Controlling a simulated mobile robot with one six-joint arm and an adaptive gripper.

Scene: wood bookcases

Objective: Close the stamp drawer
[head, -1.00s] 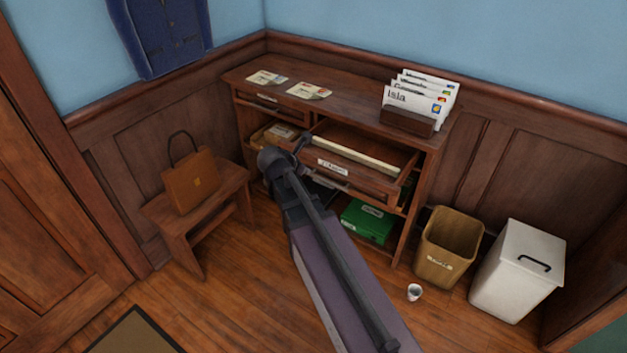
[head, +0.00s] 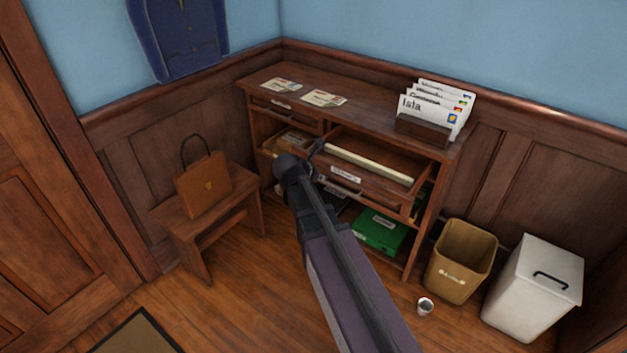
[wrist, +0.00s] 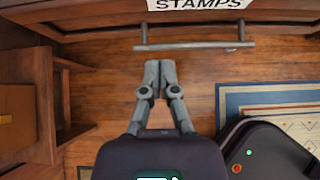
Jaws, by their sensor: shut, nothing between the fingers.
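The stamp drawer (head: 374,191) is a wooden drawer pulled out of the bookcase, with a pale strip along its inside. In the wrist view its front shows a STAMPS label (wrist: 197,4) above a grey bar handle (wrist: 195,45). My gripper (wrist: 160,64) is shut and empty, its fingertips together just short of the handle in that picture. I cannot tell whether it touches the drawer. In the head view my gripper (head: 318,148) is by the left end of the drawer front, and my arm hides part of the shelves below.
The bookcase (head: 366,114) carries a letter rack (head: 421,131) and cards. A green box (head: 380,233) sits on a lower shelf. A bench (head: 235,212) with a brown bag (head: 204,184) stands left.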

